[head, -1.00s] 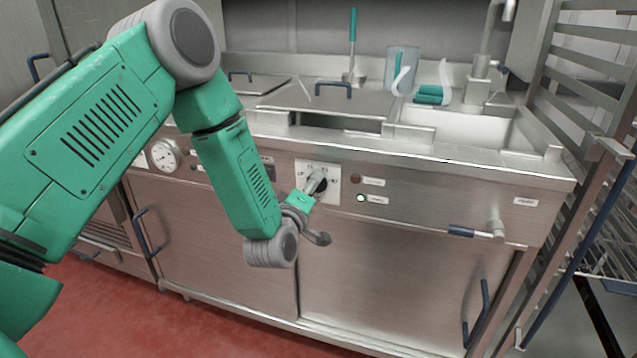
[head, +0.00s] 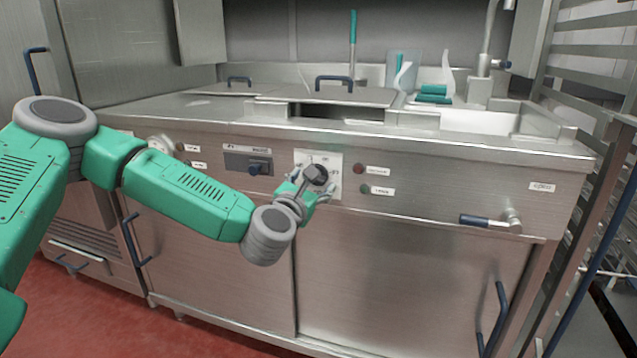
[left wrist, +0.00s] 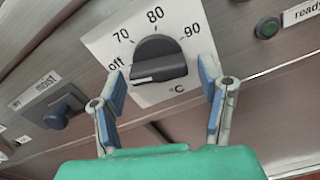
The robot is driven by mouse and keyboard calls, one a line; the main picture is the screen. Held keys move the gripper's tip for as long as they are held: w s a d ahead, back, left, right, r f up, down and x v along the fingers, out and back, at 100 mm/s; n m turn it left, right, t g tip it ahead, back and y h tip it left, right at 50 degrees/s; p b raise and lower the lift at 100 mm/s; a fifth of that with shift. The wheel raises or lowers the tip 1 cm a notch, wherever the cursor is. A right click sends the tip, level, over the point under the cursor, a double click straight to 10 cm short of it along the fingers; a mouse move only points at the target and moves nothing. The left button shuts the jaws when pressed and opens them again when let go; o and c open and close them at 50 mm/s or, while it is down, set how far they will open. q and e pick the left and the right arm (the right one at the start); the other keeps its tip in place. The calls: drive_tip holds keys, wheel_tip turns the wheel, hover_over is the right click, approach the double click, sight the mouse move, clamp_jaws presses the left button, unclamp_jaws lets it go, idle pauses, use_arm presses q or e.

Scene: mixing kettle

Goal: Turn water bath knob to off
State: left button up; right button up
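The water bath knob (left wrist: 158,60) is black, on a white dial plate (left wrist: 195,20) marked off, 70, 80, 90 and °C. Its white line lies at the lower left of the grip bar, on the side of the off mark. In the head view the knob (head: 317,174) sits mid-panel, partly covered by my gripper. My left gripper (left wrist: 164,88) is open, with one finger to each side of the knob and gaps showing between fingers and knob. It also shows at the dial in the head view (head: 308,190). My right gripper is not in view.
A green lamp (head: 364,189) labelled ready is unlit, below a red lamp (head: 359,168). A blue switch (head: 256,168) labelled moist is left of the dial. A blue-handled tap (head: 490,221) projects at the right. The counter edge (head: 400,146) runs above the panel.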

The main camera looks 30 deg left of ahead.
use_arm(q)
drive_tip(key=shift+s+r, duration=0.1)
drive_tip(key=v, duration=0.6)
drive_tip(key=shift+s+d, duration=0.15)
drive_tip(key=shift+s, duration=0.25)
idle(0.4)
drive_tip(key=s+d+f+m+g+h, duration=0.3)
drive_tip(key=d+f+m+h, duration=0.2)
drive_tip(key=d+f+m, duration=0.5)
drive_tip(key=s+d+f+m+g+h, duration=0.1)
drive_tip(key=s+d+f+m+g, duration=0.2)
drive_tip(key=s+f+m, duration=0.4)
drive_tip(key=s+d+f+m+g+h, duration=0.2)
drive_tip(key=s+f+m+g, duration=0.15)
drive_tip(key=f, duration=0.55)
drive_tip(key=s+a+f+m+g+y, duration=0.2)
drive_tip(key=s+a+f+m+g, duration=0.25)
drive_tip(key=s+m, duration=0.4)
drive_tip(key=s+a+f+m+g+y, duration=0.25)
drive_tip(key=s+f+m, duration=0.35)
drive_tip(key=s, duration=0.4)
wheel_tip(320, 180, up, 19)
drive_tip(key=m+p, duration=0.1)
drive_tip(key=p, duration=1.7)
drive_tip(key=shift+s+a+h, duration=0.2)
drive_tip(key=shift+s+h, duration=0.15)
drive_tip(key=shift+h, duration=0.1)
